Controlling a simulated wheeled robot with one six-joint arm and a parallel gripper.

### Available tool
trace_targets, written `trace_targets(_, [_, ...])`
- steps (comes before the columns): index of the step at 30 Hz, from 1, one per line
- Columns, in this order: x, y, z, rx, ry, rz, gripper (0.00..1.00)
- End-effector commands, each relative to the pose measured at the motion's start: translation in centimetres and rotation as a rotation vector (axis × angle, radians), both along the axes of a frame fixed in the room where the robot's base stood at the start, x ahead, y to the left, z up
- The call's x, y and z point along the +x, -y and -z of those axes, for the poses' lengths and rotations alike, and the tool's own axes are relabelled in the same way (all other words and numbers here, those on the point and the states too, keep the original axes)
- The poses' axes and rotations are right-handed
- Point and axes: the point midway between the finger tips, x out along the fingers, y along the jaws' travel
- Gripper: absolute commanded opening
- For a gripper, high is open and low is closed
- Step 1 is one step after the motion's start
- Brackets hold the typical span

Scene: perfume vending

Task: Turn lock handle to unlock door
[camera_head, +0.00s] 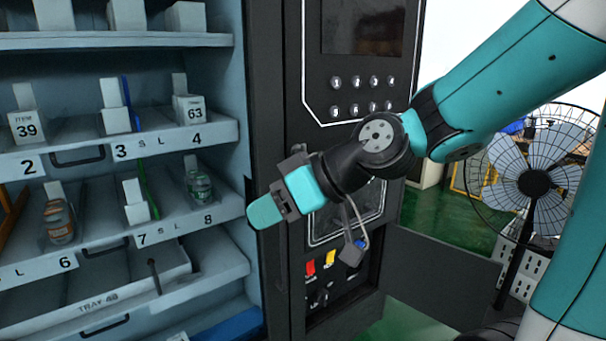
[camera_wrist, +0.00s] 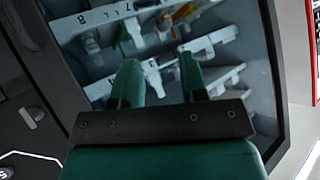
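My gripper (camera_head: 265,212) is in front of the dark edge between the shelves and the control panel, its fingers pointing left. In the wrist view my gripper (camera_wrist: 159,72) has its two green fingers apart with nothing held between them. A small grey fitting that may be the lock handle (camera_wrist: 32,118) is on the dark panel at the left of the wrist view, apart from the fingers. I cannot make out a lock handle in the head view; my gripper and wrist cover part of the panel. I cannot tell the door's state.
The vending machine's shelves (camera_head: 120,142) hold several bottles and numbered tags at the left. A keypad (camera_head: 361,94) is on the panel above my wrist. Red and yellow parts (camera_head: 320,263) sit low on the panel. A fan (camera_head: 535,180) stands at the right.

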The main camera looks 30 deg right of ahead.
Motion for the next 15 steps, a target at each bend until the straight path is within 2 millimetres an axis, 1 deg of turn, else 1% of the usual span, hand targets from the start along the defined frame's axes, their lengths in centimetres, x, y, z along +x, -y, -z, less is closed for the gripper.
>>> trace_targets(1, [1.9,2.9,2.1,0.027,0.099,0.09,0.4])
trace_targets(2, [2.8,4.5,2.1,0.037,0.165,0.139,0.4])
trace_targets(3, [3.8,6.8,2.0,0.043,0.25,0.206,0.4])
trace_targets(5, [4.7,10.2,1.7,0.042,0.364,0.303,0.4])
trace_targets(6, [5.0,12.4,1.5,0.036,0.43,0.366,0.4])
trace_targets(9, [5.1,16.9,0.9,0.013,0.558,0.498,0.4])
trace_targets(12, [4.8,19.7,0.5,-0.01,0.631,0.581,0.4])
trace_targets(15, [4.6,20.9,-0.1,-0.02,0.664,0.618,0.4])
